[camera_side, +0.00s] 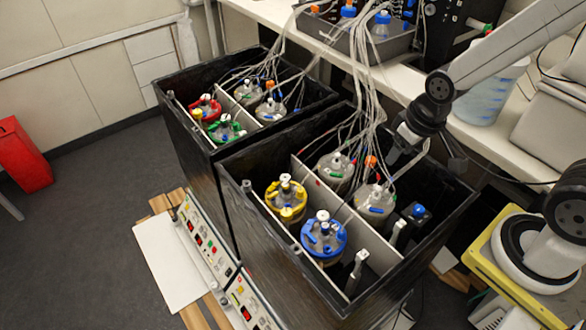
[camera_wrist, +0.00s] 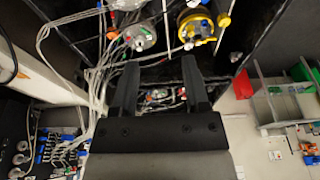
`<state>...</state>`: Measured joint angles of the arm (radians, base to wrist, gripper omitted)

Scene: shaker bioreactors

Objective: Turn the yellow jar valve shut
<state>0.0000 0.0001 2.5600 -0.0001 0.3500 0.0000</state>
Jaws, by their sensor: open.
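The yellow jar (camera_side: 285,203) stands in the nearer black box, left of the blue-lidded jar (camera_side: 323,237). Small fittings and a pale knob stand on its yellow lid. It also shows at the top of the wrist view (camera_wrist: 197,27), partly cut off by the frame edge. I cannot tell which fitting is the valve or how it is turned. My gripper (camera_wrist: 159,65) is open and empty, with two black fingers apart. The yellow jar lies beyond its fingertips in the wrist view. In the side view my arm's end is above the nearer box's back edge, apart from the yellow jar.
The nearer box (camera_side: 262,262) has high black walls and a pale divider (camera_side: 345,222). Clear-lidded jars (camera_side: 375,200) stand behind the divider. Many thin tubes (camera_side: 355,85) hang down to them. The farther box (camera_side: 182,115) holds red and green jars (camera_side: 226,128).

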